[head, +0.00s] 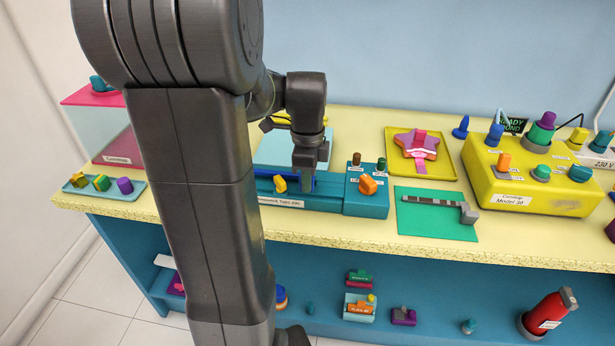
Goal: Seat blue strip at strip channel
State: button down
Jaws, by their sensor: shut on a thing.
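My gripper (306,172) points down over the long teal machine (325,204) on the bench. It is shut on the blue strip (298,183), of which only a small bright blue part shows under the fingers. The strip is at the machine's top, where the strip channel appears to be. I cannot tell whether the strip rests in the channel or is held just above it. My arm hides the machine's left end.
A green mat (420,222) with a grey tool lies to the right. Behind it is a yellow tray (396,139) with a pink star-shaped piece. A yellow control box (530,184) stands further right. A small teal tray (76,187) with coloured pieces is at the left.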

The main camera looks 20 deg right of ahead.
jog(key=shift+f+b, duration=0.85)
jog(key=shift+f, duration=0.4)
jog(key=c, duration=1.3)
grip_release()
jog(key=shift+r, duration=0.1)
notch_tip(320, 180, up, 8)
jog(key=p, duration=0.7)
notch_tip(320, 180, down, 8)
jog(key=b, duration=0.7)
